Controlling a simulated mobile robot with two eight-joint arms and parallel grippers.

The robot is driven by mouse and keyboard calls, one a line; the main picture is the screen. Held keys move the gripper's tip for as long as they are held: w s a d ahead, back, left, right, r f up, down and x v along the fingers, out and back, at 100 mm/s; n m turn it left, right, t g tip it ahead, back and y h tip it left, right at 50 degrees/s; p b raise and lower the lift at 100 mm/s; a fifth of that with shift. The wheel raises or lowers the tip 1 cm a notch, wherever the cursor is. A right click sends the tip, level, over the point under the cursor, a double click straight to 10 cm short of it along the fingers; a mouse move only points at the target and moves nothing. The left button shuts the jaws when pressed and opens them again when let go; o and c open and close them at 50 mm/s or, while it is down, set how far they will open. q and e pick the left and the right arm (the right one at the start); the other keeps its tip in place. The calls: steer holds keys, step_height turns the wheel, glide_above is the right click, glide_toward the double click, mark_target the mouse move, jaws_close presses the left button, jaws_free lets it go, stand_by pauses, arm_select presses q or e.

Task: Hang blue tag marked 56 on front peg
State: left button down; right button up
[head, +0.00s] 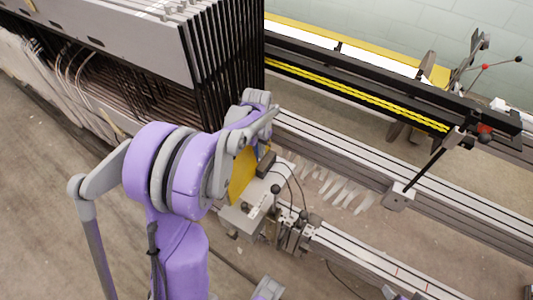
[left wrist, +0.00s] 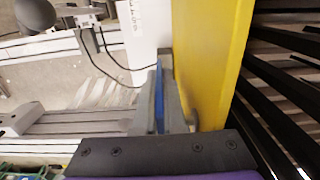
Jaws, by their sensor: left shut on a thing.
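My left gripper (left wrist: 165,100) is shut on a thin blue tag (left wrist: 160,95), seen edge-on between the fingers in the left wrist view. Its number cannot be read. The gripper is close beside a yellow panel (left wrist: 212,60), which is to its right in that view. In the head view the yellow panel (head: 242,174) is partly behind my purple left arm, and the tag cannot be made out. A small grey rounded part (left wrist: 192,120) shows near the panel's lower edge. I cannot tell whether it is the front peg. My right gripper is not in view.
A white-grey box (head: 262,196) with cables stands by the yellow panel. The tall stack of dark frames (head: 225,60) is close behind my arm. A long metal rail (head: 345,165) runs to the right.

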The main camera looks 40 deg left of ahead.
arm_select(q)
steer(key=shift+w+r, duration=0.1)
steer(key=shift+r, duration=0.05)
steer(key=c, duration=0.9)
jaws_free()
steer(key=shift+w+d, duration=0.1)
steer(key=shift+d, duration=0.05)
step_height(320, 180, up, 10)
steer(key=shift+f+p, duration=0.25)
steer(key=shift+p, duration=0.4)
steer(key=shift+r, duration=0.7)
steer(key=shift+s, duration=0.2)
